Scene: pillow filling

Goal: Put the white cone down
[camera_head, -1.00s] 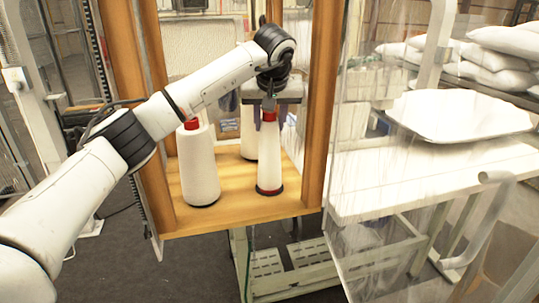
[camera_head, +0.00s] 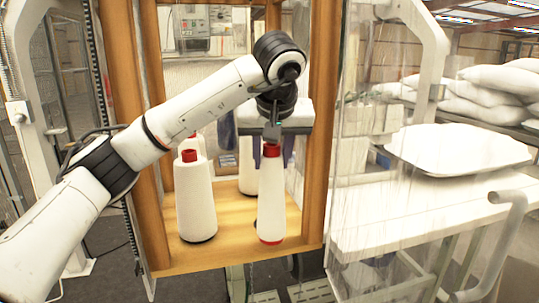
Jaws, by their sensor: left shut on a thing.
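The white cone (camera_head: 271,205) with a red top and a red band at its base stands upright at the front right of the wooden shelf (camera_head: 225,257). My left gripper (camera_head: 272,150) comes down from above and is shut on the cone's red top. Whether the cone's base touches the shelf I cannot tell for sure. Another white cone (camera_head: 196,205) with a red top stands to the left. A third white cone (camera_head: 248,178) stands behind, partly hidden by my gripper and the held cone. My right gripper is not in view.
Wooden posts (camera_head: 317,130) frame the shelf on both sides. A clear panel (camera_head: 345,200) stands to the right. Beyond it a white tray (camera_head: 455,152) rests on a white table (camera_head: 410,205). White sacks (camera_head: 490,95) are stacked at the back right.

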